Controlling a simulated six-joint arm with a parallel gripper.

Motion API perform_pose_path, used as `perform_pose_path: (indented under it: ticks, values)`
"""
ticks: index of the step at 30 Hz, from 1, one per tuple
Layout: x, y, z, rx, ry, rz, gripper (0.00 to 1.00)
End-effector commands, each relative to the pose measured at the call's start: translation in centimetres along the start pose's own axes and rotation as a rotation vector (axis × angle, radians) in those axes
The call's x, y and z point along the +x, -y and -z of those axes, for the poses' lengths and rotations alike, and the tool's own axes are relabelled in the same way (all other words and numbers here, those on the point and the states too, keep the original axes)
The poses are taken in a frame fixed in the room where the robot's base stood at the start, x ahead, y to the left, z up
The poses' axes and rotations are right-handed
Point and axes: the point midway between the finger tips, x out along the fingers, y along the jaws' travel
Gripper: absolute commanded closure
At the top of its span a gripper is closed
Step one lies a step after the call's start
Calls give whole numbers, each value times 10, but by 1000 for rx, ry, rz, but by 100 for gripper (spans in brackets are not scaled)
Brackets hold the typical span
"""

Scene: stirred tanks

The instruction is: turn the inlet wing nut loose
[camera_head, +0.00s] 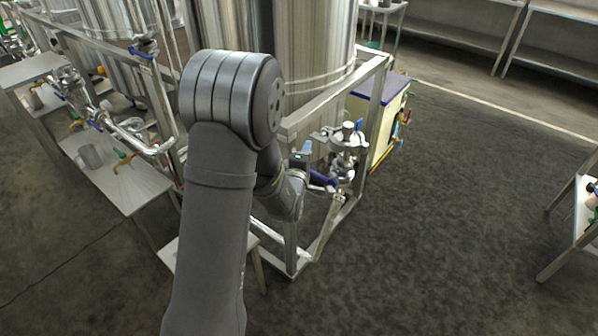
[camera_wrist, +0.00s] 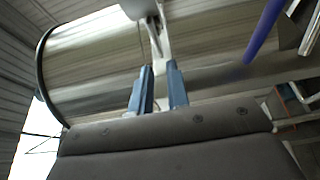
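My gripper shows in the wrist view (camera_wrist: 160,68) as two blue fingers with a visible gap between them. A pale metal piece (camera_wrist: 157,35) comes down from the top and ends at or just behind the fingertips. It may be the wing nut, but I cannot tell whether the fingers touch it. In the head view my gripper (camera_head: 305,150) is partly hidden by my arm, just left of the steel valve and clamp fittings (camera_head: 346,152). The inlet wing nut is too small to make out there.
A blue valve handle (camera_head: 322,180) sits just below my gripper; a blue bar (camera_wrist: 264,30) crosses the wrist view's upper right. The steel tank (camera_head: 322,60) and its frame (camera_head: 372,120) stand close behind. The floor (camera_head: 450,220) to the right is clear.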

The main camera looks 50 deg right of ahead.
Motion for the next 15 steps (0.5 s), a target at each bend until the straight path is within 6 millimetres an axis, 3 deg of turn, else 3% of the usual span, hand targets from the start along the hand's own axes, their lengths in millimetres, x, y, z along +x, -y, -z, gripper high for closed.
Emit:
perform_pose_path:
  ticks: [3, 9, 15]
  values:
    - [-29, 0, 0, 0, 0, 1, 85]
    - [-69, 0, 0, 0, 1, 2, 85]
    - [-90, 0, 0, 0, 1, 0, 85]
